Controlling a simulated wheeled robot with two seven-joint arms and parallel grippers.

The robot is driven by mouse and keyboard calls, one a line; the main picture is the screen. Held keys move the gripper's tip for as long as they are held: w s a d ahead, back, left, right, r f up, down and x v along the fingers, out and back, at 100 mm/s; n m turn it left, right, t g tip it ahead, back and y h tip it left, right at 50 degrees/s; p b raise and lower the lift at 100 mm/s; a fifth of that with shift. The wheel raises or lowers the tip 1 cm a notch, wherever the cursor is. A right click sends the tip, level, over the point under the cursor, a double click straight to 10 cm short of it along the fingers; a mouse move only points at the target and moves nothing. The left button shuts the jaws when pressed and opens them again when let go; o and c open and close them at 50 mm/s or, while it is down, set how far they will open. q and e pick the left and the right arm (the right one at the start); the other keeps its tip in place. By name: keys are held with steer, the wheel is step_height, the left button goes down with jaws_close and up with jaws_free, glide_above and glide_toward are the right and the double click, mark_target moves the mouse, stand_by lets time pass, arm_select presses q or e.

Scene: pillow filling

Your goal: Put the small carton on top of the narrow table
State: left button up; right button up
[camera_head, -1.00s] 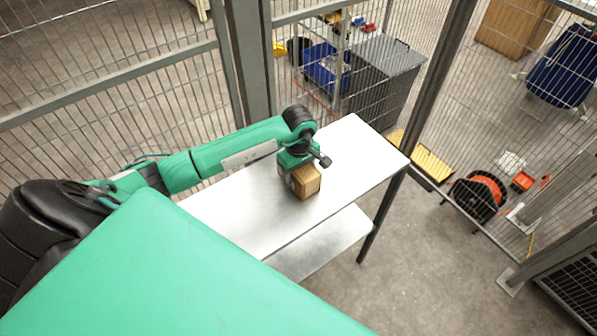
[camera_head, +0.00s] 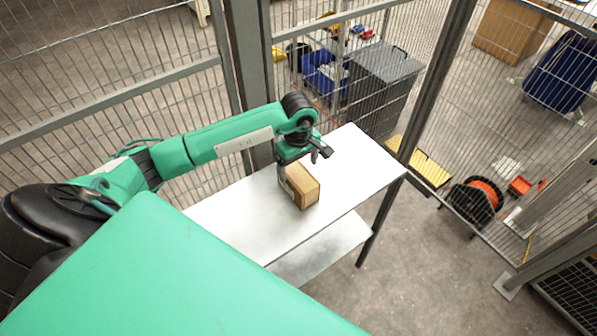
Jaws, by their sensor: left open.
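The small brown carton (camera_head: 303,186) stands on the white top of the narrow table (camera_head: 240,218), a little right of the picture's middle. My left gripper (camera_head: 284,176) is open at the carton's far left side, with the wrist raised just above and behind it. A finger shows beside the carton's left edge; the other finger is hidden, and I cannot tell whether either touches the carton. My right gripper is not in view.
A lower shelf (camera_head: 325,250) sits under the tabletop. A wire mesh fence with a thick grey post (camera_head: 250,70) stands close behind the table. Beyond it are a grey bin (camera_head: 382,80) and an orange cable reel (camera_head: 476,202). The tabletop's right end is bare.

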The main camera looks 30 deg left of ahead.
arm_select(q)
step_height(320, 180, up, 3)
steer(key=shift+r+p, duration=0.1)
steer(key=shift+p, duration=0.25)
steer(key=shift+r, duration=0.45)
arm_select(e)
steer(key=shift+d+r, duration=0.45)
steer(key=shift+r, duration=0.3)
